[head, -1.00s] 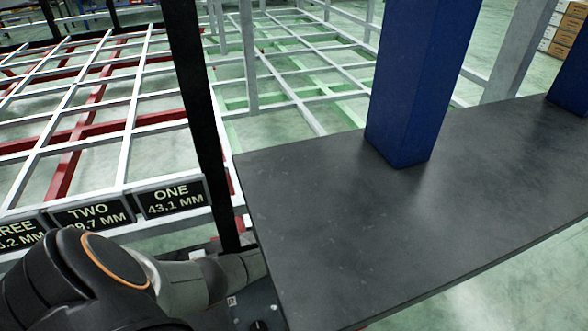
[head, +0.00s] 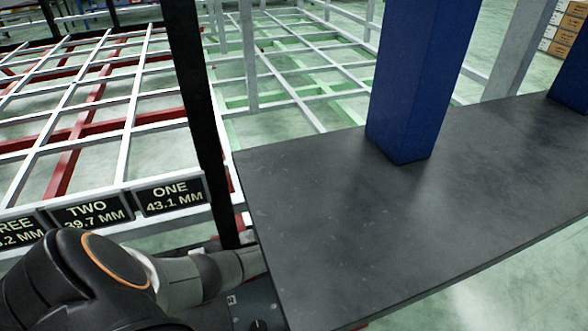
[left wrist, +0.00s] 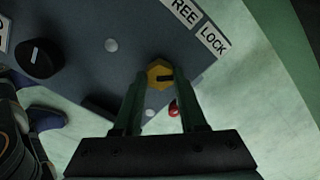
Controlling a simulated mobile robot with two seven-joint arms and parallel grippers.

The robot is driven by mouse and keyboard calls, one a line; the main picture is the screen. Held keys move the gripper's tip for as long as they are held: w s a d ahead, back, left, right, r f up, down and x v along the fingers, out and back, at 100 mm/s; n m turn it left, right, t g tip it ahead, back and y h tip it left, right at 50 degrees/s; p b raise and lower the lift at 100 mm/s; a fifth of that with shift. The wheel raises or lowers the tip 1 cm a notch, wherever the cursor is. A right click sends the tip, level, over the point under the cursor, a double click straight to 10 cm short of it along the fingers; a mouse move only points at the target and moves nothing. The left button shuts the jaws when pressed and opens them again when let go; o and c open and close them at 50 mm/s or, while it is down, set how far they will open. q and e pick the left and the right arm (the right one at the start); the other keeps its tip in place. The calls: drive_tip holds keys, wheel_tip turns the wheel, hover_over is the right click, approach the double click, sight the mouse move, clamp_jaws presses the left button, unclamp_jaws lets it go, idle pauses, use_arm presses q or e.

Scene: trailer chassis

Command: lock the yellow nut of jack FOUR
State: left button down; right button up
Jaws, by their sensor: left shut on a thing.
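A yellow nut (left wrist: 158,71) with a dark mark on its face shows at the fingertips in the left wrist view, on a dark grey panel (left wrist: 92,70). My left gripper (left wrist: 160,92) is shut on this nut, with one finger on either side of it. White labels reading FREE, its first letter cut off, and LOCK (left wrist: 214,43) are beside the nut. No jack number is readable there. In the head view my left arm comes in at the lower left; its gripper is hidden behind the dark tabletop. My right gripper is not in view.
The panel also has a black knob (left wrist: 39,59) and a red part (left wrist: 174,107). In the head view, signs read ONE 43.1 MM (head: 168,195) and TWO 39.7 MM (head: 88,211). A dark tabletop (head: 330,240) with a blue post (head: 415,80) fills the right side.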

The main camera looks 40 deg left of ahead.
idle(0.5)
use_arm(q)
drive_tip(key=shift+c, duration=2.3)
unclamp_jaws()
drive_tip(key=shift+r+p, duration=0.4)
drive_tip(key=shift+r, duration=0.15)
wheel_tip(320, 180, up, 5)
drive_tip(key=p, duration=0.3)
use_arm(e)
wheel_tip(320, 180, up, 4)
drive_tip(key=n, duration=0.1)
use_arm(q)
wheel_tip(320, 180, up, 6)
drive_tip(key=p, duration=0.3)
drive_tip(key=shift+r, duration=0.25)
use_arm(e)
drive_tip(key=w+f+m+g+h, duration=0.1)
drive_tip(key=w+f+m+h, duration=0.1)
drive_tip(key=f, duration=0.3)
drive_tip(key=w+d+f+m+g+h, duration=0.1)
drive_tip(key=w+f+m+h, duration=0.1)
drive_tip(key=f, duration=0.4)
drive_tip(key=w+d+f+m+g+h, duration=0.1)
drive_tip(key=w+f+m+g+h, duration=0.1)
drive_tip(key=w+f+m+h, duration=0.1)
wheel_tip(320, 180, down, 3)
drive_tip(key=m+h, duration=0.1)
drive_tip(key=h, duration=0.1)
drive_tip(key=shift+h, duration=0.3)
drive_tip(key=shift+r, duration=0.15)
